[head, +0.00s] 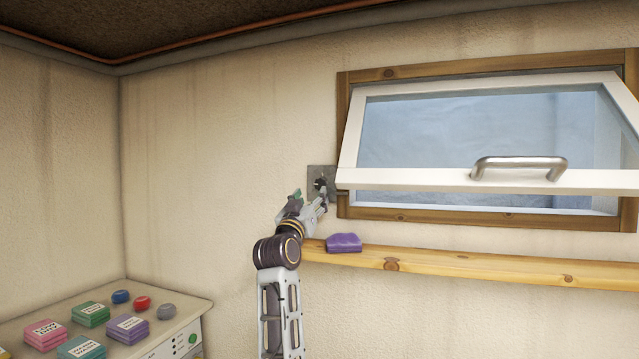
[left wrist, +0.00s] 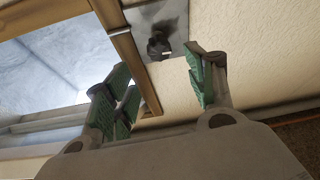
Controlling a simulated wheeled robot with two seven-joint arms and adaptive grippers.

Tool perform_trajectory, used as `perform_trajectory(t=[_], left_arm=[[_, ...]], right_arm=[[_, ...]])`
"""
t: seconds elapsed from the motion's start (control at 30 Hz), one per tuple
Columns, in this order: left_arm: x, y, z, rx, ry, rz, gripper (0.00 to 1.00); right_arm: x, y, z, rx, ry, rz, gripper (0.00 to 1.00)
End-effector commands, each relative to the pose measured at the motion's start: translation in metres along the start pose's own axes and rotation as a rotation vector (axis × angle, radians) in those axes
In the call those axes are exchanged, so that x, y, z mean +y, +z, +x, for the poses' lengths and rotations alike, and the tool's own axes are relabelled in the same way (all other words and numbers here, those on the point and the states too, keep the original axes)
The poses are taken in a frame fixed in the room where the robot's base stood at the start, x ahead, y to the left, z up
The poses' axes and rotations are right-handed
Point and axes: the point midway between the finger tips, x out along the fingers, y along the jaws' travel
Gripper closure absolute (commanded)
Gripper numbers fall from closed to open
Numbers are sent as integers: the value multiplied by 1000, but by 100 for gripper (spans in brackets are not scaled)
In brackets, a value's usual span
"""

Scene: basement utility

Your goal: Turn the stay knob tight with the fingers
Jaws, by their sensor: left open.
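The stay knob (head: 320,184) is small and dark and sits on a grey metal plate (head: 314,173) on the wall, left of the window frame. The knob also shows in the left wrist view (left wrist: 158,45), beyond the fingertips near the top. My left gripper (head: 308,202) is just below the knob in the head view, and its fingers partly cover the plate. In the left wrist view my left gripper (left wrist: 160,80) is open, with green finger pads apart and nothing between them. The knob appears apart from the fingers. My right gripper is not in view.
The white window sash (head: 440,179) with a metal handle (head: 518,163) is tilted open in a wooden frame (head: 400,213). A purple sponge-like block (head: 344,242) lies on the wooden shelf (head: 470,266). A bench (head: 180,312) with several coloured blocks stands at lower left.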

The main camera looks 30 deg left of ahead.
Motion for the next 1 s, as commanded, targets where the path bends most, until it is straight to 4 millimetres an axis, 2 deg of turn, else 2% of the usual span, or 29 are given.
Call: perform_trajectory(t=[0.6, 1.0], left_arm=[[0, -2, 60, 0, 0, -1, 44], [0, -1, 90, 0, 0, -1, 44]], right_arm=[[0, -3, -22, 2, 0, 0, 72], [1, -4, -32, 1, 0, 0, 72]])
